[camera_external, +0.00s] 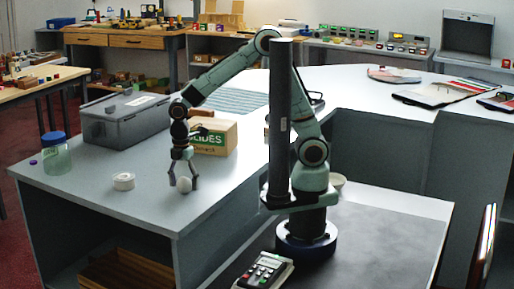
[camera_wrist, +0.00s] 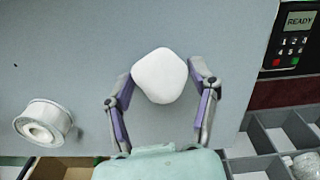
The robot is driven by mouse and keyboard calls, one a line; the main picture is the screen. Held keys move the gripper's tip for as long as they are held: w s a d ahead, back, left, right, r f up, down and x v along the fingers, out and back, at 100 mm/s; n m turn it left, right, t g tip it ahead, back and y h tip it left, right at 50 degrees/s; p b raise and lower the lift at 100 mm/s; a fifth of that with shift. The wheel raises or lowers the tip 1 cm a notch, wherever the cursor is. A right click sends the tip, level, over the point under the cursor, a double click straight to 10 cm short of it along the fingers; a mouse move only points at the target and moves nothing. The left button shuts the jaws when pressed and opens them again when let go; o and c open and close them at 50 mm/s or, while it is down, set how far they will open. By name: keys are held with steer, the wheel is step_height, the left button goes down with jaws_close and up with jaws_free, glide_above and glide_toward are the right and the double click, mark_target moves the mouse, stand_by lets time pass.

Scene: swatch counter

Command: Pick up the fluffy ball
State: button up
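A white rounded ball (camera_external: 184,185) sits on the grey counter close to its front edge. In the wrist view it is a pale, slightly angular lump (camera_wrist: 160,76) at the upper middle. My gripper (camera_external: 183,180) points down over it, with one finger at each side of the ball. In the wrist view my gripper (camera_wrist: 162,72) is open, its purple-padded fingers spread wide with the ball between or just below the tips. A narrow gap shows on each side. I cannot tell exactly how far the tips are above the counter.
A white tape roll (camera_external: 123,181) lies to the left, with a glass jar (camera_external: 56,158) beyond. A grey lidded box (camera_external: 125,120) and a cardboard box (camera_external: 214,138) stand behind. A card terminal (camera_external: 265,271) sits at the front. The counter (camera_external: 150,206) edge is near.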

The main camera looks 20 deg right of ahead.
steer(key=shift+c, duration=1.2)
steer(key=shift+r, duration=0.1)
